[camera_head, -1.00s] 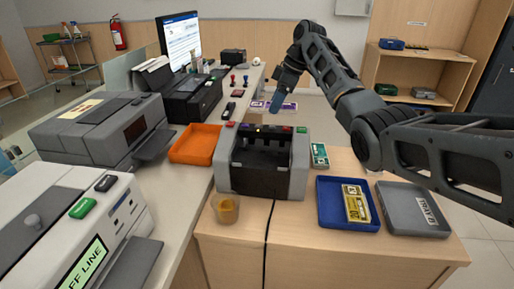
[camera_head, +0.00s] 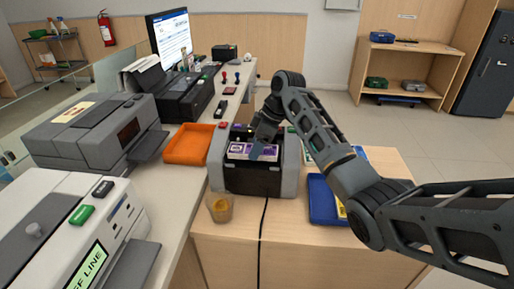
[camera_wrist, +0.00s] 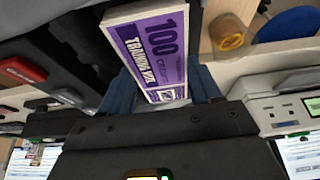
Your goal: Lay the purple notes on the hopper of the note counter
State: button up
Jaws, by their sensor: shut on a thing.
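The purple notes (camera_head: 240,149) are a flat bundle at the top of the note counter (camera_head: 290,172), over its dark front opening. In the wrist view the notes (camera_wrist: 150,45) show "100" and "TRAINING" and stick out from between my fingers. My gripper (camera_head: 260,148) is shut on one end of them, above the counter. It also shows in the wrist view (camera_wrist: 165,95), with a blue finger on each side of the notes. The notes hide much of the hopper, and I cannot tell whether they touch it.
An orange tray (camera_head: 187,145) lies left of the counter. A small cup (camera_head: 220,208) stands at its front left, beside a black cable (camera_head: 263,225). A blue tray (camera_head: 322,203) is to the right, partly under my arm. Grey machines (camera_head: 95,135) line the left counter.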

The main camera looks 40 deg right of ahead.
jog(key=shift+f, duration=0.75)
jog(key=o, duration=1.2)
jog(key=shift+r, duration=0.1)
jog(key=b+v, duration=0.1)
jog(key=v, duration=1.1)
